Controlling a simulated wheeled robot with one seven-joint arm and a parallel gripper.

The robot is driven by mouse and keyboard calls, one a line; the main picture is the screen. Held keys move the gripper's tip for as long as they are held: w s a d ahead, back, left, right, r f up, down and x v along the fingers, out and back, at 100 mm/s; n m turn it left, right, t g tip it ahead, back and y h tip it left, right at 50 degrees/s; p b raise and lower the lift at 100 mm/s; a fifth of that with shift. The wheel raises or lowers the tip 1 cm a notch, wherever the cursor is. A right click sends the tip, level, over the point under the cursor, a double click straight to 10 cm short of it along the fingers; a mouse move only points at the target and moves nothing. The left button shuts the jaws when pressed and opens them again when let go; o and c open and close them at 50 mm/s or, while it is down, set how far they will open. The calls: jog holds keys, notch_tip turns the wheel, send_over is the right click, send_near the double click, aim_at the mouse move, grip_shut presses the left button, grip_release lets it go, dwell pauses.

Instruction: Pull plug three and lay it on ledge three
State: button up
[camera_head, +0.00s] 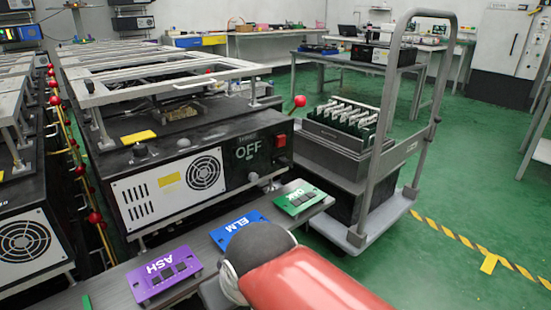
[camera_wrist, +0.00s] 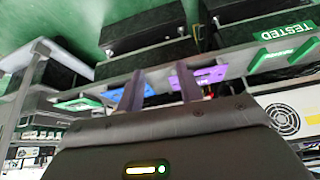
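My gripper (camera_wrist: 160,72) shows in the wrist view with its two fingers apart and nothing seen between them. In the head view my red and grey arm covers the lower middle, and the fingers cannot be seen. A long grey ledge (camera_head: 110,287) carries a purple ASH plate (camera_head: 165,274), a blue ELM plate (camera_head: 236,228) and a green OAK plate (camera_head: 299,198). In the wrist view the purple plate (camera_wrist: 208,76) and blue plate (camera_wrist: 117,95) lie beyond the fingers, apart from them. No plug or ledge marked three can be made out.
A grey trolley (camera_head: 362,239) stands to the right, loaded with a crate (camera_head: 335,135). Green floor (camera_head: 440,275) is open at the right.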

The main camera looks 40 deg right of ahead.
jog(key=shift+o, duration=0.4)
jog(key=shift+s, duration=0.15)
